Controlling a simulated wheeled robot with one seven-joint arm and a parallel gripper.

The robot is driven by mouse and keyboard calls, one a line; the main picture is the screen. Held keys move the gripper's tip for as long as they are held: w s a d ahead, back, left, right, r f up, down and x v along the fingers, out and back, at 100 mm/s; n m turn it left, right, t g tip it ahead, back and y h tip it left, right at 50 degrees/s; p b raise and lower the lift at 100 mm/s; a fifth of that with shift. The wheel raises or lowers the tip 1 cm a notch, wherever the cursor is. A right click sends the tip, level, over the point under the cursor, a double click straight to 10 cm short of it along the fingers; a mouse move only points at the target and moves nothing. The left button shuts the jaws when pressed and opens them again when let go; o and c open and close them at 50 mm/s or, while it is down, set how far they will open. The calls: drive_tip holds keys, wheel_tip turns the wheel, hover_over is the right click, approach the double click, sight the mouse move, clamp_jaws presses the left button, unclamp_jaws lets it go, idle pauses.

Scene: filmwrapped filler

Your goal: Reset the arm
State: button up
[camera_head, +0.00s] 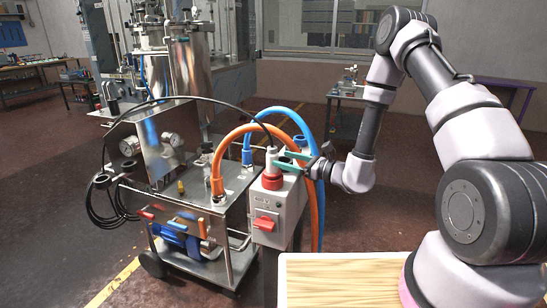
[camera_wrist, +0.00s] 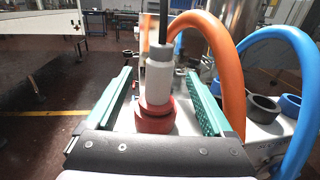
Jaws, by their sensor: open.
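A grey-white plug (camera_wrist: 159,75) with a black cable stands upright in a red socket collar (camera_wrist: 155,116) between the fingers. Visible gaps separate the plug from both fingers. In the head view the plug (camera_head: 271,158) is partly beside the fingers. My arm reaches in from the right, bent at the elbow.
Orange (camera_head: 317,205) and blue hoses arch close behind and right of my gripper; the orange hose (camera_wrist: 229,70) is near the right finger. The steel cart (camera_head: 200,230) carries gauges and coiled black cable. A wooden top (camera_head: 340,282) lies below my arm. Floor between cart and back table (camera_head: 350,98) is open.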

drive_tip(key=s+d+r+n+g+h, duration=0.1)
drive_tip(key=s+d+r+n+g, duration=0.1)
drive_tip(key=s+r+n+g, duration=0.6)
drive_tip(key=s+d+r+n+g+h, duration=0.2)
drive_tip(key=s+r+n, duration=0.4)
drive_tip(key=r, duration=0.6)
drive_tip(key=s+d+r+n+t+h, duration=0.2)
drive_tip(key=s+d+r+t+h, duration=0.2)
drive_tip(key=d, duration=0.5)
drive_tip(key=s+d+r+n+t+h, duration=0.3)
drive_tip(key=s+d+r+h, duration=0.3)
drive_tip(key=d+r, duration=0.3)
drive_tip(key=shift+s+n+t+h, duration=0.15)
drive_tip(key=shift+n+t+h, duration=0.2)
drive_tip(key=shift+t, duration=0.35)
drive_tip(key=shift+d, duration=0.1)
